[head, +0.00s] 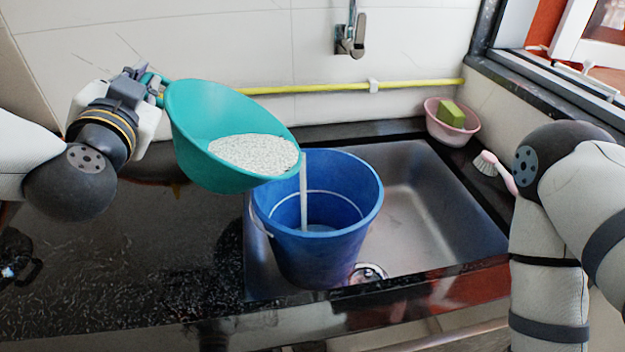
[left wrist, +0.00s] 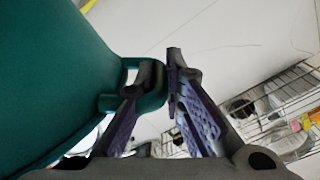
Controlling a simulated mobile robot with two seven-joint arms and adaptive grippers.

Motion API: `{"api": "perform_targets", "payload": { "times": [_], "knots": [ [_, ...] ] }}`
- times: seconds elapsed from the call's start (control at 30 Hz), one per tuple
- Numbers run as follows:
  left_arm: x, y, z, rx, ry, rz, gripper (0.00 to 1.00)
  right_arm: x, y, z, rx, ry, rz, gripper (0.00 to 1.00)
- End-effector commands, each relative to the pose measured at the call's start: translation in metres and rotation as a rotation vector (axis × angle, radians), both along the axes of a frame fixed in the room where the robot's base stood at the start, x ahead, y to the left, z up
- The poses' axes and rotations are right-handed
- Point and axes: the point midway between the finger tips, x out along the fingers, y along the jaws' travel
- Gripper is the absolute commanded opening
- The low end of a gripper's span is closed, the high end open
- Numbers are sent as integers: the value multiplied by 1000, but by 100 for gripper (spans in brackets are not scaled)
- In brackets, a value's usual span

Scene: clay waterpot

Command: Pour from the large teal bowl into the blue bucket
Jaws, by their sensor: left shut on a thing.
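The large teal bowl (head: 215,105) is tilted to the right, its lower rim above the left part of the blue bucket (head: 325,250). A speckled white content lies in the bowl, and a thin pale stream falls from the rim into the bucket. The bucket stands upright in the sink with a little pale content at its bottom. My left gripper (head: 150,88) is shut on the bowl's handle at the upper left. In the left wrist view the bowl (left wrist: 50,80) fills the left side and its handle sits at the fingers (left wrist: 168,85). My right gripper is out of view.
The steel sink (head: 425,200) has free room right of the bucket. A pink basin (head: 447,128) with a green sponge (head: 451,113) and a brush (head: 490,165) stand on its right. A tap (head: 350,40) and yellow pipe (head: 415,85) are on the wall behind.

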Motion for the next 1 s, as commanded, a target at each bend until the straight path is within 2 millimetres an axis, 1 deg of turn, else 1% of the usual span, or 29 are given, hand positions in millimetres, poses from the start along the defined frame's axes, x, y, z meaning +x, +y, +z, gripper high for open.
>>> {"api": "perform_targets", "payload": {
  "times": [0.17,0.6,1.0],
  "knots": [
    [0,-1,1,3,-2,0,0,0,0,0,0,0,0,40],
    [3,-15,14,77,11,-1,0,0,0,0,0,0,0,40],
    [4,-19,16,98,17,0,0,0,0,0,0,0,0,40]
  ]
}}
